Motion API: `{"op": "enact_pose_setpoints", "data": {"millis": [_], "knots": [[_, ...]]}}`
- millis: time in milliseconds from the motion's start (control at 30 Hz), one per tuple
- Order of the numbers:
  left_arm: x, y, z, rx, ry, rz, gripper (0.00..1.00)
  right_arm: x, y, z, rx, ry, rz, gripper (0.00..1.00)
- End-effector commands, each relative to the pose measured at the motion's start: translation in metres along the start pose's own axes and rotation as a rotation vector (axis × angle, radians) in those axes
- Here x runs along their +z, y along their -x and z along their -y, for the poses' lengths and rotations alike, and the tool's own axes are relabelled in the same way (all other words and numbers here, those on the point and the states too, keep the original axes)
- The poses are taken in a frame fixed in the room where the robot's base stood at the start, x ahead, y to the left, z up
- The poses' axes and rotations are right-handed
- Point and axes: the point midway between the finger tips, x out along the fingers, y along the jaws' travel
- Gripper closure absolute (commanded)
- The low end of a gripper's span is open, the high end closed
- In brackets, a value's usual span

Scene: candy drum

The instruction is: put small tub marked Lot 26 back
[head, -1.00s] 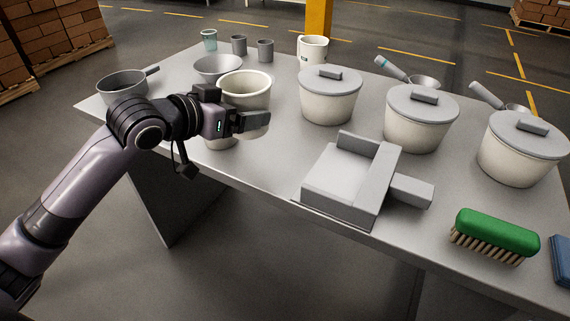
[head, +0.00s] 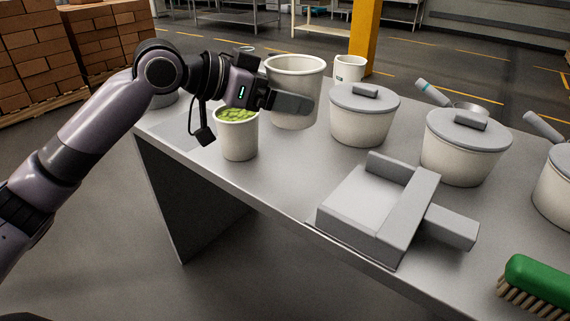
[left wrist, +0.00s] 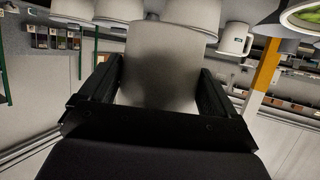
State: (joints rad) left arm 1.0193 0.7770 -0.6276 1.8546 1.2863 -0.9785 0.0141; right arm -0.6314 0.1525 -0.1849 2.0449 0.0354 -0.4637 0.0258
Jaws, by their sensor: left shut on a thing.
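A pale tub (head: 295,80) with no lid is held by my left gripper (head: 291,103), which is shut on its side. In the left wrist view the same tub (left wrist: 165,65) fills the space between the fingers of the gripper (left wrist: 160,82). It looks about upright in the head view. I cannot tell whether its base touches the table. No readable Lot 26 marking shows on it. A smaller pale tub (head: 239,142) with green candies stands on the table, left of and nearer than the held tub. My right gripper is not in view.
Lidded pots (head: 362,120) and (head: 465,150) stand to the right. A grey scoop-like block (head: 365,205) lies in front, with a green brush (head: 540,280) at right. A white mug (head: 349,68) stands behind. Table (head: 280,185) is clear between the candy tub and the block.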

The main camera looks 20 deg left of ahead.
Motion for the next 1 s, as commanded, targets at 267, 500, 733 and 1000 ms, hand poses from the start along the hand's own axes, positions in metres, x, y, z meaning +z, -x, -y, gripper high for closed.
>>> {"op": "enact_pose_setpoints", "data": {"millis": [267,500,733,1000], "knots": [[0.064,-0.026,0.000,0.000,0.001,0.000,0.65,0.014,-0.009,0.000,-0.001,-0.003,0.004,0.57],[0.081,-0.033,0.001,-0.001,-0.001,-0.002,0.65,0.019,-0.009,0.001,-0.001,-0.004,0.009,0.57],[0.112,-0.045,0.001,-0.002,0.001,0.000,0.65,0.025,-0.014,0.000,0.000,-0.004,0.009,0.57],[0.116,-0.047,0.001,-0.002,-0.001,-0.003,0.65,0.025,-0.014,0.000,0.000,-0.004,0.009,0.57]]}}
